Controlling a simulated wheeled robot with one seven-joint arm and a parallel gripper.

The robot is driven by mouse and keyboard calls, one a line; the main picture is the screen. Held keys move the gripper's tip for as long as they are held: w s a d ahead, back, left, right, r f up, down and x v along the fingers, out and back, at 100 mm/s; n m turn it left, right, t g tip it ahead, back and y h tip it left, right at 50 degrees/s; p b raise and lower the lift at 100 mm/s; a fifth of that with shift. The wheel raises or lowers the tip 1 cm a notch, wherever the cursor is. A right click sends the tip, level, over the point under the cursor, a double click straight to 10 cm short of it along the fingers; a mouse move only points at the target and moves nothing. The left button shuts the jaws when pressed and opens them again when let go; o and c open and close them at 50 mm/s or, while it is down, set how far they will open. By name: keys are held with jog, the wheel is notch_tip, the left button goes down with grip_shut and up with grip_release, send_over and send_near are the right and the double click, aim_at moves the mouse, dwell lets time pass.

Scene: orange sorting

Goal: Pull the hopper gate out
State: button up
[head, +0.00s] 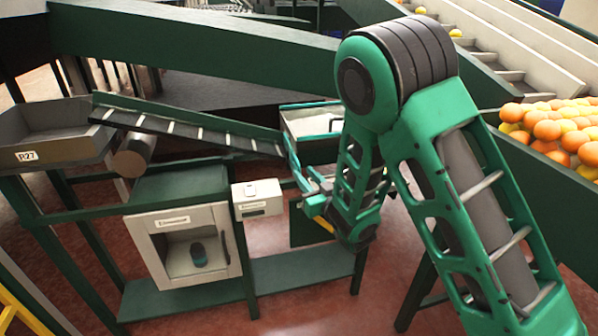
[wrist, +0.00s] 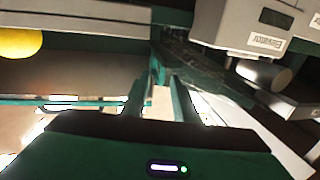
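A thin upright green edge (wrist: 157,68) shows just beyond the fingertips. I cannot make out contact with it. My arm hides part of the hopper's right side.
A switch box (head: 257,200) stands left of my gripper; its "Elevator" label (wrist: 268,42) shows in the wrist view. The sloping conveyor (head: 190,130) leads left to tray R27 (head: 55,150). A white cabinet (head: 185,245) is below. A yellow fruit (wrist: 20,42) shows upper left in the wrist view.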

jog(key=shift+x, duration=2)
jog(key=shift+a, duration=0.1)
jog(key=shift+s, duration=0.1)
grip_shut()
